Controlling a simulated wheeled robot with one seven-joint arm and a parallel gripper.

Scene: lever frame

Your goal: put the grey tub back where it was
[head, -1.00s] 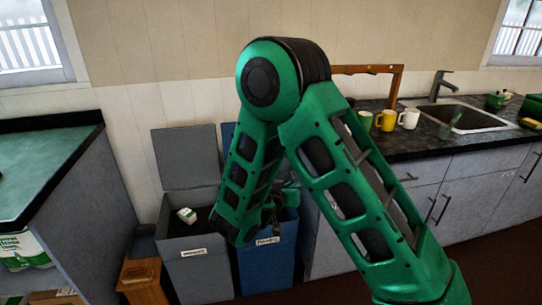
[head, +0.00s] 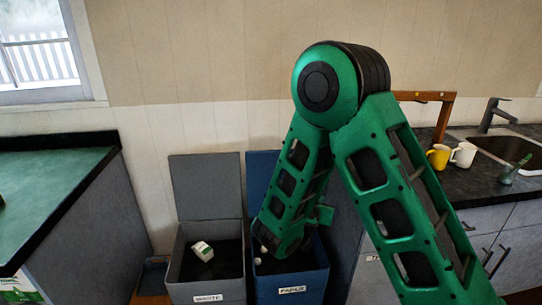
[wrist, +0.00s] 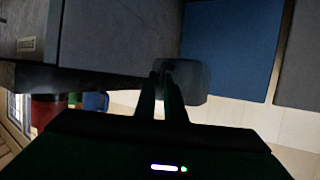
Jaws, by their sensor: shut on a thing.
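In the wrist view a small grey tub (wrist: 192,80) sits at the tips of my gripper (wrist: 166,84), which is shut on it. The tub looks dark and slightly see-through, and part of it is hidden by the fingers. In the head view my arm stands in front of the blue bin, and its folded links hide the gripper and the tub. The place the tub came from cannot be told from these frames.
A grey bin (head: 207,291) holding a white-green carton (head: 202,250) and a blue bin (head: 312,283) stand with lids raised against the wall. A green-topped counter (head: 50,190) is left. Yellow (head: 438,156) and white (head: 463,154) mugs stand on the dark right counter (head: 480,187).

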